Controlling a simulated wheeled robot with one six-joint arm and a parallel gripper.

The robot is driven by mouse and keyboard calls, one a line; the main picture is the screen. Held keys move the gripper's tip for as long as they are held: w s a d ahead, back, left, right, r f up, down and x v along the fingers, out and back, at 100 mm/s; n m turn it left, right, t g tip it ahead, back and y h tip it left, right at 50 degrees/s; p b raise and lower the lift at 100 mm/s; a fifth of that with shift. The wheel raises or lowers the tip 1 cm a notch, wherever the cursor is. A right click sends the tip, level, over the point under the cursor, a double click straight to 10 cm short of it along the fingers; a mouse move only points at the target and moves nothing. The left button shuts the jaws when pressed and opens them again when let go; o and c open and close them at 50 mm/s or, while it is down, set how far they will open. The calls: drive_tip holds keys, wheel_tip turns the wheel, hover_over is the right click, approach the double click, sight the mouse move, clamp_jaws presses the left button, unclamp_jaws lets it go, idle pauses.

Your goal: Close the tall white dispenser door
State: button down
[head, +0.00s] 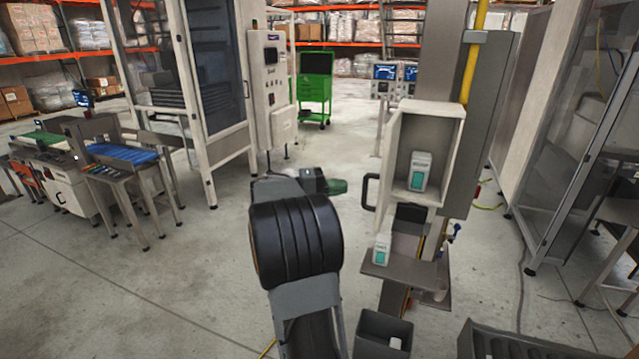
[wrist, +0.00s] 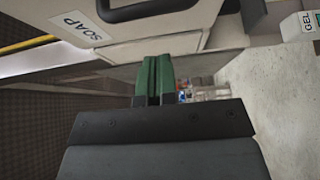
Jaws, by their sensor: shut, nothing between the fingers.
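The tall white dispenser (head: 452,150) is mounted on a post right of centre in the head view. Its front is open, and a white bottle with a teal label (head: 419,171) stands inside. Its door (head: 392,152) stands swung out on the left, seen nearly edge-on, with a dark handle (head: 371,192). In the wrist view the white door face (wrist: 125,35) carries a SOAP label (wrist: 82,28) and the dark handle (wrist: 150,9). My gripper (head: 337,186) is left of the handle, its green fingers (wrist: 155,60) shut together and empty. Whether they touch the door is unclear.
Below the dispenser a small shelf (head: 378,271) holds another bottle (head: 381,248). A dark bin (head: 370,328) stands beneath. A GEL bottle (wrist: 300,24) shows in the wrist view. A tall glass cabinet (head: 250,75) stands behind left.

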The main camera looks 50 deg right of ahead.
drive_tip(key=shift+s+p, duration=0.5)
drive_tip(key=shift+s, duration=1.25)
drive_tip(key=shift+s, duration=0.15)
